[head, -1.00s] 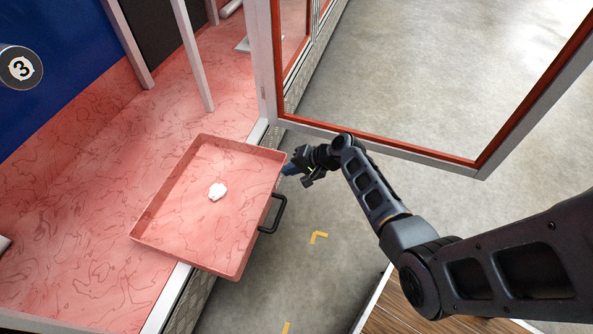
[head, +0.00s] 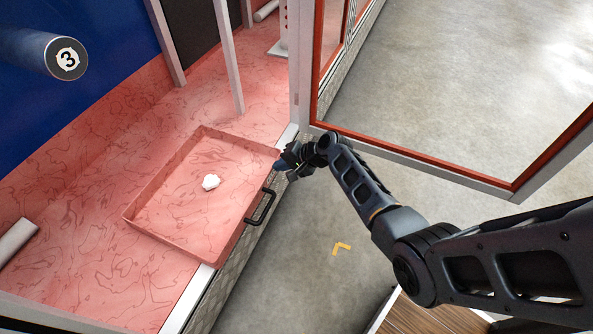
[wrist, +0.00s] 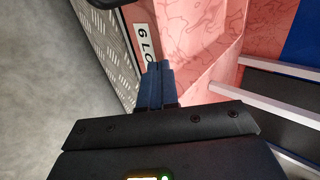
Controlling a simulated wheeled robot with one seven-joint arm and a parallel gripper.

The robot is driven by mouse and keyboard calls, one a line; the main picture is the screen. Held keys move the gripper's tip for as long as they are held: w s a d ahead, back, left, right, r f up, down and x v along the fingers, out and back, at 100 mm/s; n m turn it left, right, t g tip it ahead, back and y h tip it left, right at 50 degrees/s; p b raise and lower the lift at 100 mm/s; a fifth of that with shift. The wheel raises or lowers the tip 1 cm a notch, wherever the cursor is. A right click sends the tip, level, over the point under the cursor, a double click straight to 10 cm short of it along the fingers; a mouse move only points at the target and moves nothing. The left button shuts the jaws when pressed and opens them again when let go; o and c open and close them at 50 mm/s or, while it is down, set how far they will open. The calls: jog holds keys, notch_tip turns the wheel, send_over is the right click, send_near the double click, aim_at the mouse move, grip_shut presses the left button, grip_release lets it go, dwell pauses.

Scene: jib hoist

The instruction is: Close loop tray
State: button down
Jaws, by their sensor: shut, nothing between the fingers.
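The loop tray (head: 165,222) is a shallow pink marbled tray with a white lump (head: 211,182) in it and a dark handle (head: 262,207) on its front side. In the head view it sits on the pink surface, its front side near the metal ledge. My gripper (head: 281,168) is at the tray's far front corner, beyond the handle; its tips are partly hidden there. In the wrist view my shut fingers (wrist: 157,84) point at the pink tray front (wrist: 175,50), beside a label (wrist: 144,42). I cannot tell whether they touch it.
A framed door (head: 420,163) with red edging stands open at the right, close to my arm. White posts (head: 229,55) rise behind the tray. A cylinder marked 3 (head: 66,59) is at the upper left.

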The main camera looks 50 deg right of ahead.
jog(key=b, duration=0.4)
send_over(250, 167)
jog(key=shift+f, duration=0.1)
jog(key=shift+w+a, duration=0.2)
jog(key=shift+w, duration=0.25)
jog(key=shift+r, duration=0.2)
